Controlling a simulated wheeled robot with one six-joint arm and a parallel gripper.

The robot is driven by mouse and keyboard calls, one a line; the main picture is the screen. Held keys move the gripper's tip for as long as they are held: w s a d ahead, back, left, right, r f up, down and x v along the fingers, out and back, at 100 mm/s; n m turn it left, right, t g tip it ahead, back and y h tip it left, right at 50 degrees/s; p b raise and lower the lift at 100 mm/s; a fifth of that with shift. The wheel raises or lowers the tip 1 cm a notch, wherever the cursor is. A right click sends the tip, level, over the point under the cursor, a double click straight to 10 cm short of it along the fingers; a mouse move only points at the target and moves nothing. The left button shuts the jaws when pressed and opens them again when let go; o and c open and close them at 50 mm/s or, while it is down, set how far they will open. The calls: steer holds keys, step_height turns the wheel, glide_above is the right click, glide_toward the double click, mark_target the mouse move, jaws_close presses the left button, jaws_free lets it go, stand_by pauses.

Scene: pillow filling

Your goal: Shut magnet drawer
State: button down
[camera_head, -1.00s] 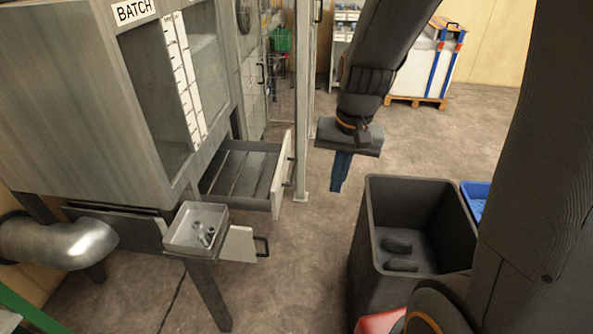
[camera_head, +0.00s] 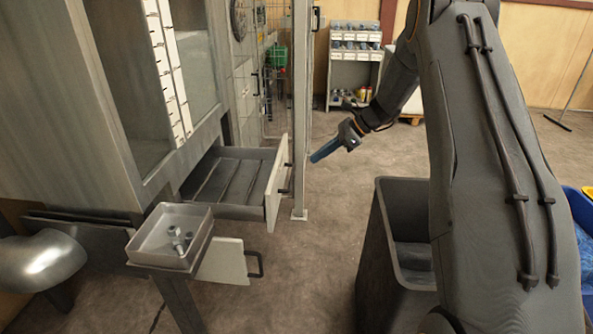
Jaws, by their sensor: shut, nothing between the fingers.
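The magnet drawer (camera_head: 236,182) is pulled out from the grey machine at the left. Its inside shows several long dark bars, and its pale front panel (camera_head: 277,183) carries a dark handle (camera_head: 287,178). My gripper (camera_head: 312,158) is shut and empty, with its blue fingers pointing left and slightly down. In the picture it lies just right of the drawer front, level with its upper part. A small gap shows between the fingertips and the panel, though I cannot tell the depth.
A metal post (camera_head: 301,110) stands beside the drawer front. A small tray with metal parts (camera_head: 170,237) and a pale panel with a handle (camera_head: 223,262) sit below the drawer. A dark bin (camera_head: 377,262) stands right. Bare floor lies between.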

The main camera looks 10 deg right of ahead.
mark_target(276, 176)
steer(key=shift+a+r+x, duration=0.3)
steer(key=shift+r+x, duration=0.05)
steer(key=shift+x, duration=1.75)
steer(key=shift+a+r+x, duration=0.3)
steer(key=shift+r+x, duration=0.05)
steer(key=shift+x, duration=1.7)
steer(key=shift+a+r+x, duration=0.35)
steer(key=shift+x, duration=1.75)
steer(key=shift+w, duration=0.25)
